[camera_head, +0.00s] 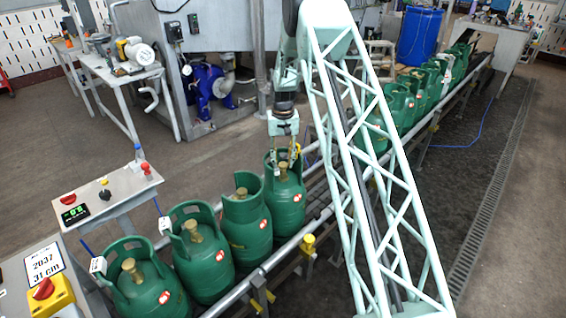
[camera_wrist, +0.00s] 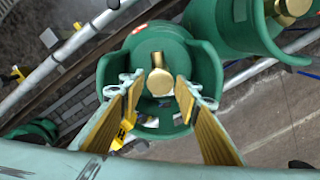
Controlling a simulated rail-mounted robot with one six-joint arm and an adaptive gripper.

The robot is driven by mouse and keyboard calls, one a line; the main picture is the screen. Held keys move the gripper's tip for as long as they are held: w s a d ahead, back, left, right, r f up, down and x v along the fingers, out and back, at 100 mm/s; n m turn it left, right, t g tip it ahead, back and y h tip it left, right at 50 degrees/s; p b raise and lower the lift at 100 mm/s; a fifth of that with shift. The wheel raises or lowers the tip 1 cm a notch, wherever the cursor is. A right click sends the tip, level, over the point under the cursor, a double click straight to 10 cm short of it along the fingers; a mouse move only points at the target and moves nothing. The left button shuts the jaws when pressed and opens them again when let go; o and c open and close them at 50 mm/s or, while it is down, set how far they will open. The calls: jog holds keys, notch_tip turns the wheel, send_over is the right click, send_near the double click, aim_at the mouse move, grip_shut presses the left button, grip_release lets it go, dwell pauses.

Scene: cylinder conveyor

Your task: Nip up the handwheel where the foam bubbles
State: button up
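My gripper (camera_head: 284,160) points down into the collar of a green gas cylinder (camera_head: 286,208), the farthest in the near group on the conveyor. In the wrist view my gripper (camera_wrist: 161,90) is open, one finger on each side of that cylinder's brass handwheel (camera_wrist: 160,82), with a gap on both sides. The same cylinder's green collar (camera_wrist: 206,72) surrounds the fingers. Three other green cylinders stand nearer, with brass valves: one beside it (camera_head: 246,232), then another (camera_head: 203,262), then the nearest (camera_head: 140,288). I cannot make out foam on any valve.
The conveyor rail (camera_head: 262,270) runs diagonally, with more cylinders (camera_head: 398,105) beyond my arm. A button panel (camera_head: 107,192) stands left of the row, and a yellow box with a red knob (camera_head: 48,294) is at the lower left. A neighbouring brass valve (camera_wrist: 290,10) shows in the wrist view.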

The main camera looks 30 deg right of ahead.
aim_at(283, 164)
jog(key=shift+o, duration=1.1)
jog(key=shift+r, duration=0.15)
notch_tip(283, 164, up, 12)
dwell(0.6)
